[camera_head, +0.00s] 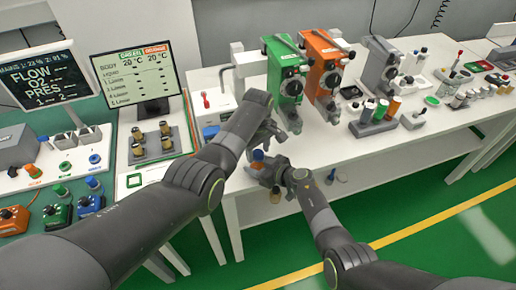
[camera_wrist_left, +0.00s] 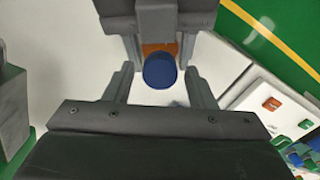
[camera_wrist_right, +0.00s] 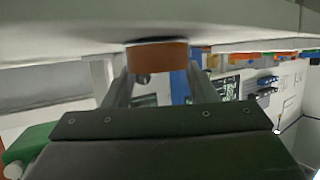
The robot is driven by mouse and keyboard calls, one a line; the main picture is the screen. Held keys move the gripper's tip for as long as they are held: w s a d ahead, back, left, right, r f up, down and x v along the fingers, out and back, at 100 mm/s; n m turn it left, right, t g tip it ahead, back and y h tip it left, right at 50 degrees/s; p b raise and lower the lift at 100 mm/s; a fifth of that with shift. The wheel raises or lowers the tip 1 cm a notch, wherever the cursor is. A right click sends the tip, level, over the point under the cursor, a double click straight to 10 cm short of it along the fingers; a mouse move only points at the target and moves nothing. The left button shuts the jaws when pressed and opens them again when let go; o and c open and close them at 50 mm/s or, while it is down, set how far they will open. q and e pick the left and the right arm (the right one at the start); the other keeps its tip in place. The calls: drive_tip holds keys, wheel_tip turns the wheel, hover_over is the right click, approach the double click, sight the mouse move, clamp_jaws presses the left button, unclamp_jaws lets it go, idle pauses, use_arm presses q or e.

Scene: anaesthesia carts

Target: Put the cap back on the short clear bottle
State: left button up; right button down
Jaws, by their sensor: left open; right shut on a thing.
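A blue cap (camera_wrist_left: 160,70) sits over an orange-brown round thing (camera_wrist_right: 157,55); in the head view the blue cap (camera_head: 258,155) shows between my two grippers. My right gripper (camera_wrist_right: 155,75) is shut on the orange-brown thing at its sides. My left gripper (camera_wrist_left: 160,88) is open, its fingers on either side of the space just in front of the blue cap, apart from it. Whether the cap is seated on the orange-brown thing is unclear.
A green (camera_head: 284,72) and an orange vaporizer (camera_head: 322,68) stand behind the grippers. A rack of vials (camera_head: 375,117) is to the right. A monitor (camera_head: 138,75) and a block with brass-coloured knobs (camera_head: 152,142) are left. The white table's front right is mostly clear.

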use_arm(q)
drive_tip(key=c, duration=1)
drive_tip(key=m, duration=0.9)
drive_tip(key=shift+m, duration=0.4)
drive_tip(key=m, duration=1.3)
drive_tip(key=shift+m, duration=0.3)
drive_tip(key=m, duration=0.6)
drive_tip(key=shift+w, duration=0.1)
drive_tip(key=m, duration=0.4)
drive_tip(key=shift+m, duration=0.3)
drive_tip(key=m, duration=1.1)
drive_tip(key=shift+m, duration=0.3)
